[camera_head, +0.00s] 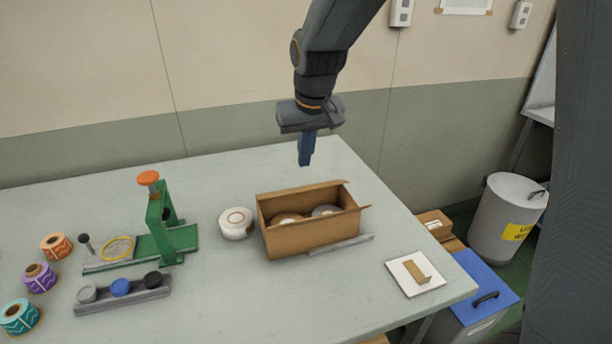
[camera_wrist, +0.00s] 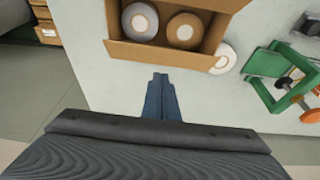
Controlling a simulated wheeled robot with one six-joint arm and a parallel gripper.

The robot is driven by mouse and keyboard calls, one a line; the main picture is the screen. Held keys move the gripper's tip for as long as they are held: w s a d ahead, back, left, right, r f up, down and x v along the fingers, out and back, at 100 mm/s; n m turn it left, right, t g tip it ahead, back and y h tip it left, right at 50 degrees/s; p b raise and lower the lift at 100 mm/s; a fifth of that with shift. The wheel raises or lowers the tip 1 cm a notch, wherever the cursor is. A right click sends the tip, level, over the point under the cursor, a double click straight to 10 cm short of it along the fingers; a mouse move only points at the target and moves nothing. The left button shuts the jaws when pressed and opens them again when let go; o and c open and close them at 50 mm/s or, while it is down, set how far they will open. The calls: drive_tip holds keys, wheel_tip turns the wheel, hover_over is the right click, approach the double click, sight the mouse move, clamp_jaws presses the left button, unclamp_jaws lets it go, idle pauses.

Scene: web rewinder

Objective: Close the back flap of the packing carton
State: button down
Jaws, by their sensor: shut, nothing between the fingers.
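The open brown packing carton (camera_head: 307,238) stands on the table, with a brown-sided roll (camera_head: 284,218) and a greyish roll (camera_head: 325,211) inside. The carton also shows at the top of the wrist view (camera_wrist: 112,22). Its back flap (camera_wrist: 160,54) stands out from the long edge nearest my gripper there. In the head view the back flap (camera_head: 318,186) shows as a thin strip along the far rim; its exact angle is hard to tell. My gripper (camera_head: 305,162) is shut and empty, pointing down behind the carton. In the wrist view its fingertips (camera_wrist: 160,76) appear just outside the flap, seemingly apart from it.
A white roll (camera_head: 236,222) stands left of the carton. A green fixture (camera_head: 160,232) and several coloured rolls are farther left. A grey strip (camera_head: 342,245) lies before the carton, and a white pad (camera_head: 416,273) lies to the right. The table behind the carton is clear.

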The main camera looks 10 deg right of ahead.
sight(304, 189)
drive_tip(key=shift+s+f+p, duration=0.2)
drive_tip(key=shift+f, duration=0.75)
drive_tip(key=shift+s+f+p, duration=0.2)
drive_tip(key=shift+f, duration=0.8)
drive_tip(key=shift+s+f+p, duration=0.2)
drive_tip(key=shift+f, duration=0.75)
drive_tip(key=shift+w+f, duration=0.1)
